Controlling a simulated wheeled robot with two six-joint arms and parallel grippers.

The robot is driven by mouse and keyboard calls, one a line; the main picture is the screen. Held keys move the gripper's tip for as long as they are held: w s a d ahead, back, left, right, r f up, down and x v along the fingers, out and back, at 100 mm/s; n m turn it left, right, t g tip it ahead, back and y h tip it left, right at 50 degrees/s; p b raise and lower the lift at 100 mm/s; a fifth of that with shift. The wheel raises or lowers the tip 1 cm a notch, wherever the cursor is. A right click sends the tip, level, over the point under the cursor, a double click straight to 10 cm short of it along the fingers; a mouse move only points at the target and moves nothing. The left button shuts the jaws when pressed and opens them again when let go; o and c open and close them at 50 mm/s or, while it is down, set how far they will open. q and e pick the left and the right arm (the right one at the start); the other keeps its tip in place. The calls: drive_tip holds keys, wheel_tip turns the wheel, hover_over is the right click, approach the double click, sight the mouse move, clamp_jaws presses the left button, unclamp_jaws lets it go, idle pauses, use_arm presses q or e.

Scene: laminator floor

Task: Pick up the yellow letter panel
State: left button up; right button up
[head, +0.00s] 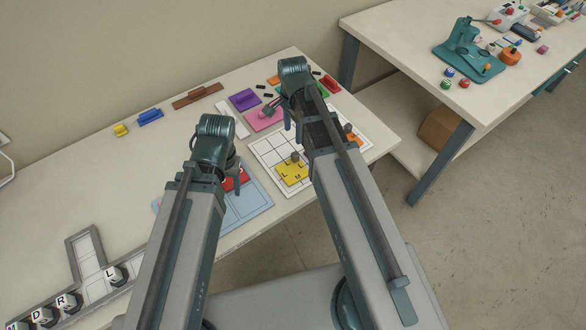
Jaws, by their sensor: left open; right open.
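The yellow letter panel (292,175) lies on the white gridded board (262,150), near its front edge. It bears dark letters, and a grey knob stands at its back edge. My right gripper (285,122) is open above the back left part of the board, beyond the panel and apart from it. My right forearm passes just right of the panel and hides part of the board. My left gripper (236,180) is open over the blue board (256,199), by a red piece (243,179), left of the yellow panel. Whether it touches the red piece is unclear.
Purple (244,98), pink and green pieces lie behind the gridded board. A blue block (150,117), a small yellow block (121,130) and a brown rack (197,96) stand along the wall. Letter cubes (113,275) sit in a tray front left. Another table (440,60) is at right.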

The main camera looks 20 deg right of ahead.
use_arm(q)
wheel_tip(320, 180, down, 8)
drive_tip(key=b, duration=0.6)
drive_tip(key=shift+r+b, duration=0.25)
drive_tip(key=shift+b, duration=0.05)
use_arm(e)
hover_over(292, 155)
drive_tip(key=f, duration=0.7)
drive_tip(key=shift+w+d+f, duration=0.1)
drive_tip(key=shift+d+f, duration=0.1)
drive_tip(key=shift+f, duration=0.05)
drive_tip(key=shift+r, duration=0.1)
use_arm(q)
wheel_tip(292, 155, down, 5)
drive_tip(key=b, duration=0.5)
drive_tip(key=shift+f, duration=0.1)
use_arm(e)
drive_tip(key=f, duration=0.5)
drive_tip(key=shift+s+a+f, duration=0.15)
drive_tip(key=shift+s+f, duration=0.05)
drive_tip(key=shift+r, duration=0.15)
drive_tip(key=shift+c, duration=0.3)
clamp_jaws()
